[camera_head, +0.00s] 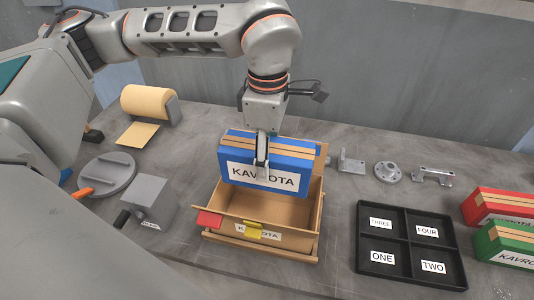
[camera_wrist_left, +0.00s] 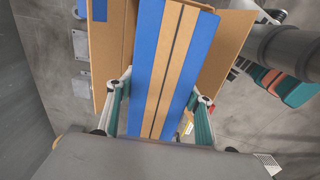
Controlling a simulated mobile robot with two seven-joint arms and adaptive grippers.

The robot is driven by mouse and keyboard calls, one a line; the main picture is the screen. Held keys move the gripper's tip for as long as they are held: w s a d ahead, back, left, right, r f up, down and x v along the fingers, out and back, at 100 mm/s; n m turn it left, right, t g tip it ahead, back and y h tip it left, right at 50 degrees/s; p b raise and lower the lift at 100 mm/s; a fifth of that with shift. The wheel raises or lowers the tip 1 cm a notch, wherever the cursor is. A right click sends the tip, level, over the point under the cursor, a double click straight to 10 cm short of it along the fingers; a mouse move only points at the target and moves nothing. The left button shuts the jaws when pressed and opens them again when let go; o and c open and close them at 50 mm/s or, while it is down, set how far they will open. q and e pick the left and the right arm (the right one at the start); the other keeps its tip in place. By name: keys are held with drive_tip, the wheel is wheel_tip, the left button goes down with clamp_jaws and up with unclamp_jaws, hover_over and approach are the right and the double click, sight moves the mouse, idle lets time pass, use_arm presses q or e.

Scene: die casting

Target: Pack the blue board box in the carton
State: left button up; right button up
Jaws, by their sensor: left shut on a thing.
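The blue board box (camera_head: 236,172) has a white KAVROTA label and tan stripes along its top. My left gripper (camera_head: 262,172) is shut on it, one finger showing on the front face. The box is upright over the open brown carton (camera_head: 310,232), its lower part overlapping the opening in the head view. I cannot tell how far its bottom is inside. In the left wrist view, the blue board box (camera_wrist_left: 148,60) lies between the two fingers of my left gripper (camera_wrist_left: 158,110), with carton flaps (camera_wrist_left: 112,50) on both sides. My right gripper is not in view.
A black tray (camera_head: 412,244) with numbered compartments is right of the carton. Red (camera_head: 500,205) and green (camera_head: 505,242) boxes stand at the right edge. Metal parts (camera_head: 388,172) lie behind the tray.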

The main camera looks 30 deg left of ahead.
use_arm(q)
drive_tip(key=shift+f, duration=0.1)
drive_tip(key=shift+f+b, duration=0.7)
drive_tip(key=shift+b, duration=0.1)
wheel_tip(320, 180, down, 11)
drive_tip(key=b, duration=0.7)
drive_tip(key=o, duration=1.9)
drive_tip(key=shift+o, duration=0.2)
wheel_tip(320, 180, up, 12)
drive_tip(key=shift+r, duration=0.1)
